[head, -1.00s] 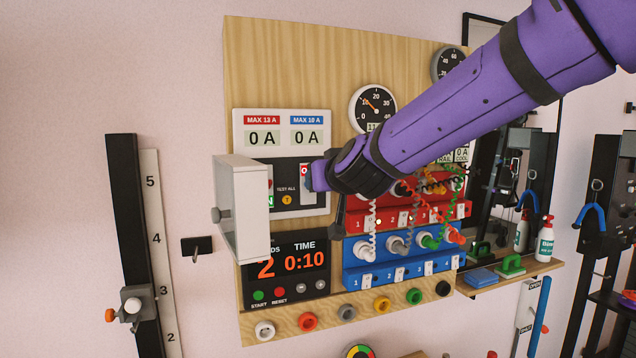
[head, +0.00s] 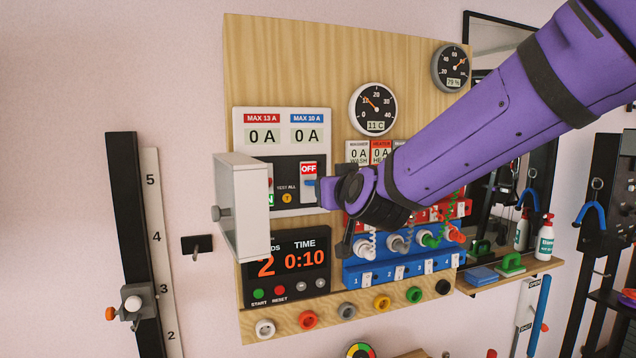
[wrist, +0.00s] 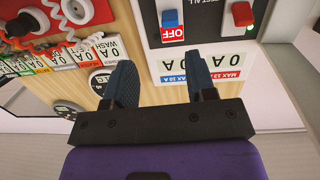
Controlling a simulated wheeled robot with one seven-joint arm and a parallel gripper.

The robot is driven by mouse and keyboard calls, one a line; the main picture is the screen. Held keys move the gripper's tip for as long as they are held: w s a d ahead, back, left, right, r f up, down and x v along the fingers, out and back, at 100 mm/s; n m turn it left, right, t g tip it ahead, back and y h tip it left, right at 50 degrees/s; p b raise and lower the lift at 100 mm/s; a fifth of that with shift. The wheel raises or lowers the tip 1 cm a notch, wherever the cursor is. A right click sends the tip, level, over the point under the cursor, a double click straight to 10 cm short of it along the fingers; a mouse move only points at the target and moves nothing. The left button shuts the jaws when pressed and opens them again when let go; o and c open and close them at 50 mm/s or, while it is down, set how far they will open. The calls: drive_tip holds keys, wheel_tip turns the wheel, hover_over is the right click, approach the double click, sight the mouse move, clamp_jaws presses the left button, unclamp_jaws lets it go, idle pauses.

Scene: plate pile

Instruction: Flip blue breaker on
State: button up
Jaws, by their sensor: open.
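The blue breaker (head: 309,184) is on the black strip of the white supply panel (head: 240,150). Its red OFF label shows above the lever in the head view. In the wrist view, which is upside down, the blue lever (wrist: 170,18) sits beside the OFF label and looks to be in the off position. My gripper (head: 326,192) is just right of the breaker in the head view. In the wrist view my gripper (wrist: 164,80) is open and empty, its two dark fingers apart, short of the breaker. The red breaker (wrist: 241,13) is mostly behind the open cover in the head view.
A grey hinged cover (head: 240,210) stands out from the panel's left side. Red sockets with coiled cables (wrist: 60,20) and a blue socket strip (head: 360,275) lie to the lower right. A timer (head: 290,262) is below. Gauges (head: 373,108) are at upper right.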

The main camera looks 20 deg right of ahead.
sight(309, 182)
drive_tip(key=w+f+t, duration=0.1)
drive_tip(key=w, duration=0.9)
drive_tip(key=shift+a+y, duration=0.4)
drive_tip(key=shift+a, duration=0.05)
drive_tip(key=c, duration=0.9)
